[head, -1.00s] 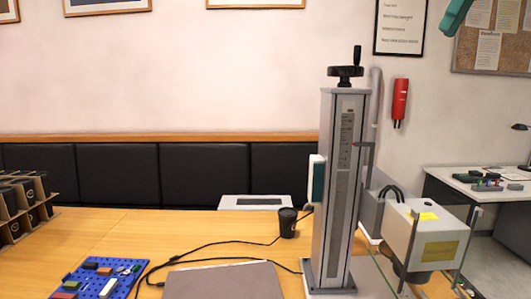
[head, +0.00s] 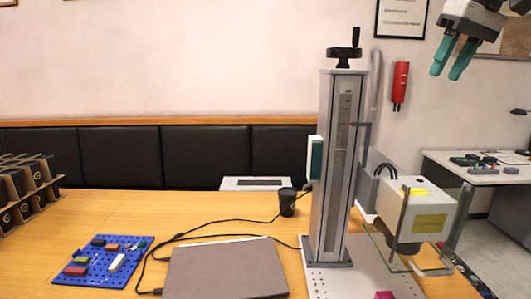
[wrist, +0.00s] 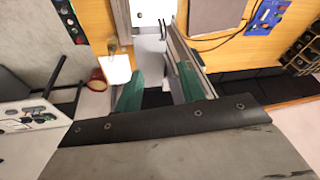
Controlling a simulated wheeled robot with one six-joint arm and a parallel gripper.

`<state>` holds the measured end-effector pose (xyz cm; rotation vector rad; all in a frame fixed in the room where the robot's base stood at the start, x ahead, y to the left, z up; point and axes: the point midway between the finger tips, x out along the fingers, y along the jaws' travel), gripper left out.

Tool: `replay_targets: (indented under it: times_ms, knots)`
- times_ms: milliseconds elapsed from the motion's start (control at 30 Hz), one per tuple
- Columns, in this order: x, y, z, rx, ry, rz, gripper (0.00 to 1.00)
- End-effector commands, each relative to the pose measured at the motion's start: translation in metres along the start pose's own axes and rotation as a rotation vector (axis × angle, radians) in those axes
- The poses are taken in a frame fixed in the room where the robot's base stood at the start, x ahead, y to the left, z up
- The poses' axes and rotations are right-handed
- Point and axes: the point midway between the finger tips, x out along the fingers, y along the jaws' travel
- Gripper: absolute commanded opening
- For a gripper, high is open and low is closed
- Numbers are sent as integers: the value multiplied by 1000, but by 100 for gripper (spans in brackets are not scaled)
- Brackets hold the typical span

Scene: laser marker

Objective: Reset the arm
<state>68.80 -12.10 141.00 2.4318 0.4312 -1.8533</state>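My gripper (head: 446,75) hangs at the upper right of the head view, with its two teal fingers pointing down and left. A gap shows between the fingers and nothing is held there. In the wrist view my gripper (wrist: 155,90) also shows its teal fingers apart, with the laser marker below and beyond them. The laser marker has a tall grey column (head: 335,165) with a black crank on top and a pale laser head (head: 418,208) on its right side. Most of my arm is outside the head view.
A magenta object (head: 384,295) shows at the marker's base plate (head: 325,283). A closed laptop (head: 225,270), black cup (head: 287,203), blue pegboard (head: 75,277) and cardboard rack (head: 30,190) stand on the wooden table.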

Motion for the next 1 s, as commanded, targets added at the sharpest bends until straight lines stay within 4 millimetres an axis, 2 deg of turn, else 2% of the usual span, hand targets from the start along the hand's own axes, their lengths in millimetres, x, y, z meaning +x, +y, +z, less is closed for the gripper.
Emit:
replay_targets:
  times_ms: [167, 367, 500, 633, 700, 767, 1000]
  knots:
    - [62, -21, 54, 158, -58, 39, 40]
    - [147, -56, 152, 299, -120, 111, 40]
    - [204, -80, 232, 331, -154, 156, 40]
    - [243, -98, 293, 297, -179, 179, 40]
    - [253, -104, 313, 271, -186, 181, 40]
    - [255, -109, 320, 255, -179, 180, 40]
    - [249, -115, 319, 227, -152, 177, 40]
